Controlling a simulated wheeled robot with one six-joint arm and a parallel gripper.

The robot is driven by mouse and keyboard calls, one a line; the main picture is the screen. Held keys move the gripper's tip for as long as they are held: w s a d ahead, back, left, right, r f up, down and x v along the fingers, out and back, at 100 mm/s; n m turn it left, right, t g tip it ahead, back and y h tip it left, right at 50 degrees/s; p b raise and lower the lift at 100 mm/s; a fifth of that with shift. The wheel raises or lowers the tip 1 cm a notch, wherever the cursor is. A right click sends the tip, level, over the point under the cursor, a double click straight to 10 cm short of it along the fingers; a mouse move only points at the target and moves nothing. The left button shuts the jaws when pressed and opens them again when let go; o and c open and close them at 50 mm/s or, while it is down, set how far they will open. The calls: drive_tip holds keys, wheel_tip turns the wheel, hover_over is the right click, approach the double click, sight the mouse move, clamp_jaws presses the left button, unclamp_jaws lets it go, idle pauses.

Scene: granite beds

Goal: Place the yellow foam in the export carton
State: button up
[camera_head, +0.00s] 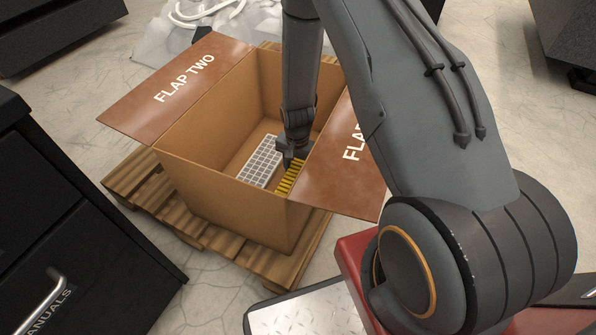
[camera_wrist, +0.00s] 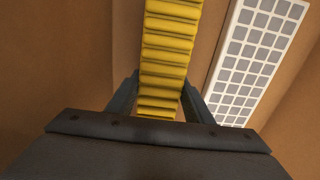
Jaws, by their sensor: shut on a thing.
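The export carton (camera_head: 215,192) is an open brown box on a wooden pallet, with its flaps folded outward. My gripper (camera_head: 291,160) reaches down inside the carton near its right wall. It is shut on the yellow foam (camera_head: 289,177), a ribbed strip. In the wrist view the yellow foam (camera_wrist: 168,55) runs up between the two fingers of my gripper (camera_wrist: 160,100). The foam's lower part is hidden by the carton's near wall in the head view. I cannot tell whether the foam touches the carton floor.
A white gridded keyboard-like piece (camera_head: 260,161) lies in the carton beside the foam; it also shows in the wrist view (camera_wrist: 258,50). One flap (camera_head: 175,88) reads "FLAP TWO". The wooden pallet (camera_head: 262,265) is underneath. A black drawer cabinet (camera_head: 60,230) stands at left.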

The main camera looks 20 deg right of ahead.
sight(298, 168)
drive_tip(key=o, duration=1.1)
drive_tip(key=shift+f, duration=0.1)
wheel_tip(298, 168, up, 12)
drive_tip(key=p, duration=0.5)
drive_tip(key=s+a+r+n, duration=0.3)
drive_tip(key=a+r+n, duration=0.1)
drive_tip(key=a+r, duration=0.55)
drive_tip(key=s+a+r+n, duration=0.3)
drive_tip(key=s+r, duration=0.3)
drive_tip(key=s, duration=0.2)
drive_tip(key=s+a+r+n, duration=0.4)
drive_tip(key=s+r, duration=0.3)
drive_tip(key=s, duration=0.2)
drive_tip(key=s+a+r+n, duration=0.4)
drive_tip(key=s+a+r, duration=0.1)
drive_tip(key=s, duration=0.3)
drive_tip(key=shift+s+r+y, duration=0.2)
drive_tip(key=shift+r+y, duration=0.2)
drive_tip(key=shift+r, duration=0.35)
